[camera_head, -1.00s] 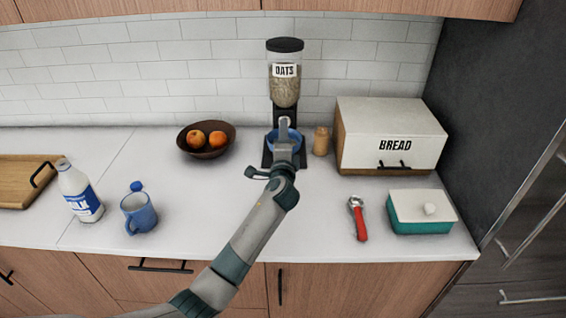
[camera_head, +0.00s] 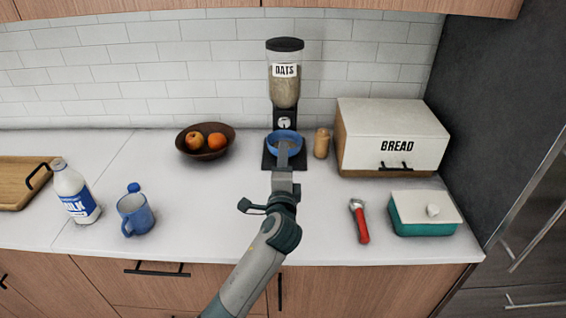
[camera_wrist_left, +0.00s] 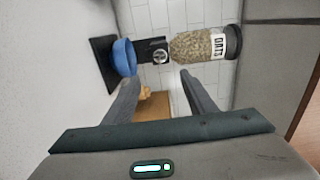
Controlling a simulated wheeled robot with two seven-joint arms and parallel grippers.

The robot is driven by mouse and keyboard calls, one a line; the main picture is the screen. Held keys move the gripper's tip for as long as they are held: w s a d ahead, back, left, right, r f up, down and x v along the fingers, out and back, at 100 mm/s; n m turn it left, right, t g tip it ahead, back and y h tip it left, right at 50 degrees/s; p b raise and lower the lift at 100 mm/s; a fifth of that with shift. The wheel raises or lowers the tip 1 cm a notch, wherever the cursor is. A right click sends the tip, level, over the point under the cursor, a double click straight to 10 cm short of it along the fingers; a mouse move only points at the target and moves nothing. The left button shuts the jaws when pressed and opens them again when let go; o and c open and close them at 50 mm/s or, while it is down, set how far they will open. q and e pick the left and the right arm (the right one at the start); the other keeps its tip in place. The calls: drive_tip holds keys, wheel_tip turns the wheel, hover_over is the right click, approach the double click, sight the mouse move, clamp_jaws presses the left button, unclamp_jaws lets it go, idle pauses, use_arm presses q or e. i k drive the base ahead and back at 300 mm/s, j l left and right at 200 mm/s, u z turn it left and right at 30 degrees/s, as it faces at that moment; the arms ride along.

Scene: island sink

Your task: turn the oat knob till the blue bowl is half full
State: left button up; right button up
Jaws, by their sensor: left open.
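The oat dispenser (camera_head: 285,90) stands against the tiled wall, a clear hopper of oats with a black lid and an OATS label. Its round, pale knob (camera_head: 285,123) is on the black stand below the hopper; it also shows in the left wrist view (camera_wrist_left: 160,57). The blue bowl (camera_head: 284,140) sits on the dispenser's base under the knob, also in the left wrist view (camera_wrist_left: 122,57). How much it holds cannot be seen. My left gripper (camera_wrist_left: 160,80) is open and empty, pointing at the knob but apart from it. My right gripper is out of view.
A wooden shaker (camera_head: 321,143) and the bread box (camera_head: 392,138) stand right of the dispenser. A fruit bowl (camera_head: 205,152) is to its left.

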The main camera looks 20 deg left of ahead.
sight(284, 122)
drive_tip(key=i+l+u, duration=0.15)
drive_tip(key=l+u, duration=0.15)
drive_tip(key=l, duration=0.4)
drive_tip(key=i+l+u, duration=0.1)
drive_tip(key=l+u, duration=0.2)
drive_tip(key=l, duration=0.4)
